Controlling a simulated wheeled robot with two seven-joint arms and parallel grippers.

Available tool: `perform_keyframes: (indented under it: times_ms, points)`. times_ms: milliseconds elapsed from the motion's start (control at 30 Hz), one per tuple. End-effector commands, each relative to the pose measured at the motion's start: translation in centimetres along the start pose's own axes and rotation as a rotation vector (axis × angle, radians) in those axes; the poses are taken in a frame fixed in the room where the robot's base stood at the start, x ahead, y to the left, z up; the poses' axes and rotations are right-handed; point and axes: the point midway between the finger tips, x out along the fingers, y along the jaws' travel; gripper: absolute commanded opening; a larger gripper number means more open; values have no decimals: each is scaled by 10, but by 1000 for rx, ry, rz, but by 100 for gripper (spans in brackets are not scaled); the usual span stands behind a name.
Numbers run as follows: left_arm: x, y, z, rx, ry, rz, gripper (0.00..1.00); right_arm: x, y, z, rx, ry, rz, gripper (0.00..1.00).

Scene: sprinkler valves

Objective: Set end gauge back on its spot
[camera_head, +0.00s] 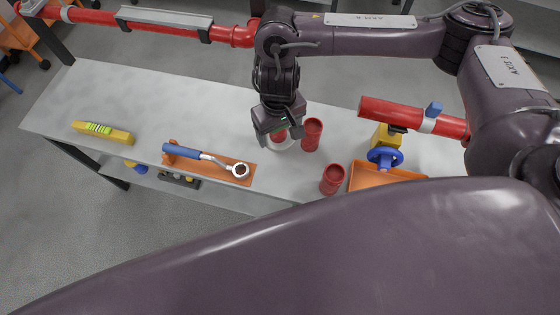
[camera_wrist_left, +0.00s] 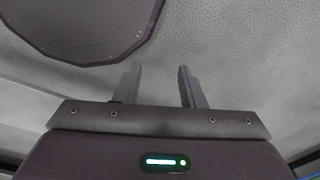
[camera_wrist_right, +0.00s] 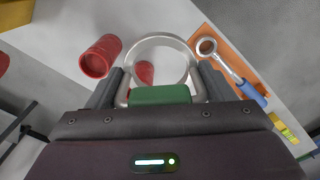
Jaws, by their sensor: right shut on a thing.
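The end gauge looks like a pale grey ring with a green grip block (camera_wrist_right: 160,95). My right gripper (camera_wrist_right: 158,82) is shut on that block, and the ring stands out ahead of the fingers. In the head view this gripper (camera_head: 276,134) is over the middle of the bench, with the pale ring (camera_head: 284,149) low beneath it. A red piece (camera_wrist_right: 145,72) shows through the ring; I cannot tell whether the ring is around it or above it. My left gripper (camera_wrist_left: 158,88) is open and empty over a grey surface; it is out of the head view.
Two red cups (camera_head: 312,134) (camera_head: 332,179) stand right of the ring. A blue-handled ratchet (camera_head: 200,156) lies on an orange board (camera_head: 236,180) to its left. An orange tray (camera_head: 366,178), a blue valve wheel (camera_head: 385,157) and a red pipe (camera_head: 390,112) are right. A yellow level (camera_head: 122,137) lies left.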

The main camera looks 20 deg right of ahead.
Motion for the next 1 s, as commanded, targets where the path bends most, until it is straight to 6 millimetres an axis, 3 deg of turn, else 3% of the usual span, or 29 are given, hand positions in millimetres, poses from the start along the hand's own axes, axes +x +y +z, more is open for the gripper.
perform_keyframes:
  times_ms: [33, 233, 467, 733, 833, 1000]
  points:
    - [-16, -5, -1, -1, -1, -6, 36, -4, -7, 7, -6, -6, -6, 47]
    - [-22, -12, -3, -2, 1, -15, 36, 10, -17, 17, -17, -3, -9, 47]
    - [1, -12, -3, 2, 3, -14, 36, 68, -18, 20, -14, -7, -11, 47]
    - [40, 4, -3, 4, 8, 4, 36, 140, -19, 19, -16, -5, -11, 47]
    - [50, 4, -2, 4, 8, 4, 36, 156, -18, 18, -16, -3, -9, 47]
    - [51, 1, -2, 4, 8, 0, 36, 166, -18, 17, -18, -1, -8, 47]
